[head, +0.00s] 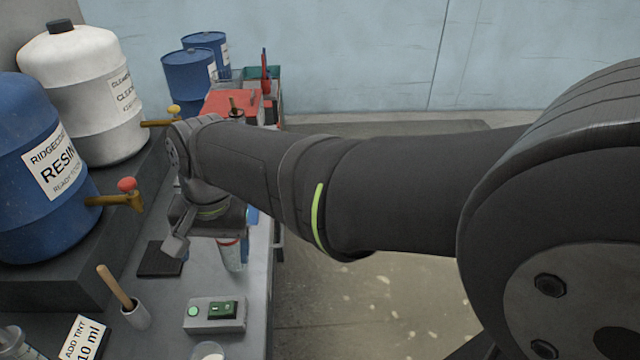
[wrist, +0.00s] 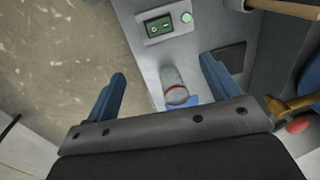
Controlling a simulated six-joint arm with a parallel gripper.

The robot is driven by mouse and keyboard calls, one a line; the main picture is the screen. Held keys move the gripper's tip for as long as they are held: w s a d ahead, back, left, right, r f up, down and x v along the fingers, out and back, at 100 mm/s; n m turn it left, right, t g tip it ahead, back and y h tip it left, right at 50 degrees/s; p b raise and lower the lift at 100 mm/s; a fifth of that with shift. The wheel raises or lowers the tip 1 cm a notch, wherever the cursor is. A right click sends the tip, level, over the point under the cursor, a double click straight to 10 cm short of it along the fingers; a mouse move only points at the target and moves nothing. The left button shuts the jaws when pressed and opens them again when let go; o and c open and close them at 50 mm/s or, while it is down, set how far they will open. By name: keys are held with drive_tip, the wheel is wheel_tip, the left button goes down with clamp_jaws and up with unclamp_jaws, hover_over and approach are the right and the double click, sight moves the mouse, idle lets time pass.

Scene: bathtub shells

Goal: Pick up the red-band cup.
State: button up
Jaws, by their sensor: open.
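The red-band cup (wrist: 174,78) is a clear, pale cup with a red ring near one end. In the wrist view it shows between the two blue fingers of my gripper (wrist: 163,70), with space on both sides and no contact seen. In the head view the cup (head: 233,258) stands on the grey bench, partly hidden under my wrist. My gripper (head: 208,222) is above and beside it there, its fingers mostly hidden by the arm. The gripper is open and empty. A blue patch (wrist: 181,101) shows beside the cup in the wrist view; I cannot tell what it is.
A box with a green switch (head: 222,309) sits in front of the cup. A dark square pad (head: 160,260) lies to its left. A pot with a wooden stick (head: 134,315), a blue resin drum (head: 40,215) and a white drum (head: 95,110) with taps stand left. The bench edge is close on the right.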

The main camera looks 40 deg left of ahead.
wheel_tip(320, 180, up, 3)
drive_tip(key=t+h, duration=0.1)
hover_over(232, 248)
drive_tip(key=w+a, duration=0.1)
drive_tip(key=a, duration=0.1)
drive_tip(key=shift+w+a+f, duration=0.1)
drive_tip(key=shift+a+f, duration=0.1)
drive_tip(key=shift+f, duration=4.2)
drive_tip(key=shift+w+a+f, duration=0.1)
drive_tip(key=shift+a+f, duration=0.05)
drive_tip(key=shift+f, duration=4.25)
drive_tip(key=c, duration=1.1)
drive_tip(key=shift+o, duration=0.2)
drive_tip(key=shift+r, duration=0.1)
